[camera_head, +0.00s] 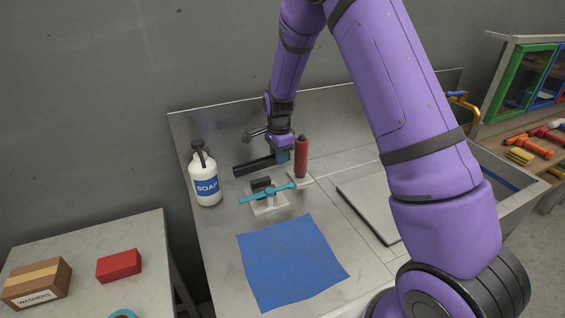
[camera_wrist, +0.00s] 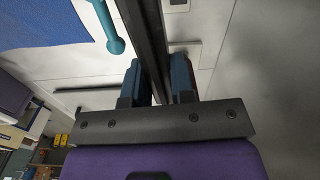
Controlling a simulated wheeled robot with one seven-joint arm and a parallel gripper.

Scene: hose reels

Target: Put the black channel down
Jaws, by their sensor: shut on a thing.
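The black channel (camera_head: 253,166) is a long dark bar above the back of the steel counter. My gripper (camera_head: 283,157) is shut on it near its right end, and the bar sticks out to the left. In the wrist view the channel (camera_wrist: 148,38) runs up between the two blue fingers of my gripper (camera_wrist: 157,80). Its gap to the counter cannot be told exactly, but it appears held above the surface.
Close by are a red bottle (camera_head: 301,152) on a pale base, a white stand with a teal lever (camera_head: 262,194), and a soap bottle (camera_head: 204,181). A blue cloth (camera_head: 290,262) lies in front. A grey plate (camera_head: 366,212) lies right. Bare steel shows left of the cloth.

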